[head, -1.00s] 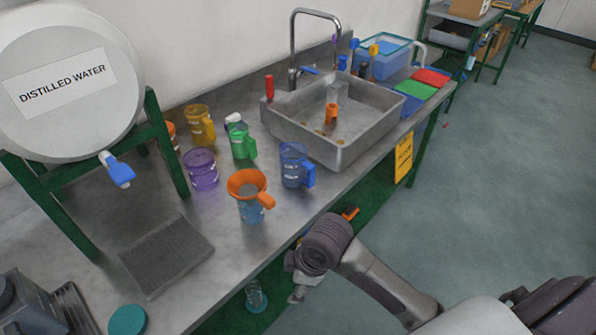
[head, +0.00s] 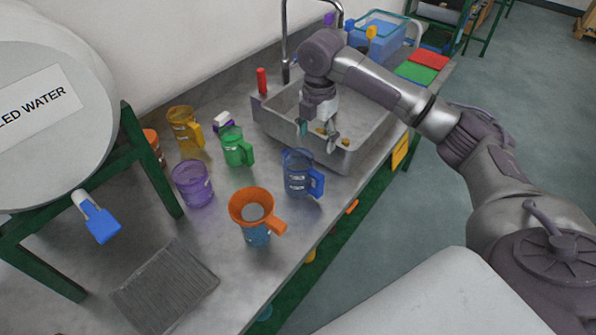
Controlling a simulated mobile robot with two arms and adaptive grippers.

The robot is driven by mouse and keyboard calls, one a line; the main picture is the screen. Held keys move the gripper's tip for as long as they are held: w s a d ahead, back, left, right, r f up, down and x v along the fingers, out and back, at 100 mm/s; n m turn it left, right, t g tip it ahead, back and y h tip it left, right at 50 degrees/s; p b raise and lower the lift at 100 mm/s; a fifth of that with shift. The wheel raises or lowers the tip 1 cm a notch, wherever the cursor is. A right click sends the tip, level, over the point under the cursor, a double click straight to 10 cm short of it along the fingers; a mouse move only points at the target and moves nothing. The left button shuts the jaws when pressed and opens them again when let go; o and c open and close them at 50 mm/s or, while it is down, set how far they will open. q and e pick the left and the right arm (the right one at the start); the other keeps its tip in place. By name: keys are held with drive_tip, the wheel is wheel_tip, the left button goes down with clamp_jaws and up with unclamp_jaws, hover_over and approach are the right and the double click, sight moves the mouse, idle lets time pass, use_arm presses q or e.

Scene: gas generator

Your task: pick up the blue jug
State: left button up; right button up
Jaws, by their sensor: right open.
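The blue jug (head: 296,178) stands upright on the metal counter (head: 215,262), just left of the sink and near the counter's front edge. Its handle points right. My right gripper (head: 318,136) hangs over the near left part of the sink, pointing down, beyond and slightly right of the jug. Its fingers are apart, with nothing seen between them. It does not appear to touch the jug. My left gripper is out of view.
An orange funnel (head: 239,207) sits on a light blue vessel (head: 257,238) left of the jug. The sink (head: 364,160) and a red-handled item (head: 262,80) are close to my arm.

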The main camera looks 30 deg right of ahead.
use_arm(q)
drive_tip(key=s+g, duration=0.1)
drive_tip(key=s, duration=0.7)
use_arm(e)
hover_over(316, 174)
drive_tip(key=f, duration=0.4)
drive_tip(key=shift+w+d+f+p, duration=0.2)
drive_tip(key=shift+f+p, duration=0.1)
drive_tip(key=shift+f, duration=0.1)
drive_tip(key=shift+w+f, duration=0.3)
drive_tip(key=shift+f, duration=0.55)
drive_tip(key=shift+s+a+f+p, duration=0.15)
drive_tip(key=shift+s+f+p, duration=0.25)
drive_tip(key=shift+f, duration=0.25)
drive_tip(key=shift+s+f+p, duration=0.2)
drive_tip(key=shift+f+p, duration=0.25)
drive_tip(key=shift+f, duration=1.45)
drive_tip(key=c, duration=0.7)
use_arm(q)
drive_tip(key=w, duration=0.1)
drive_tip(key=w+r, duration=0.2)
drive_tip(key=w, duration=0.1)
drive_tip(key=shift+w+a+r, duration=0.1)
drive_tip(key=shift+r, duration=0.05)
use_arm(e)
clamp_jaws()
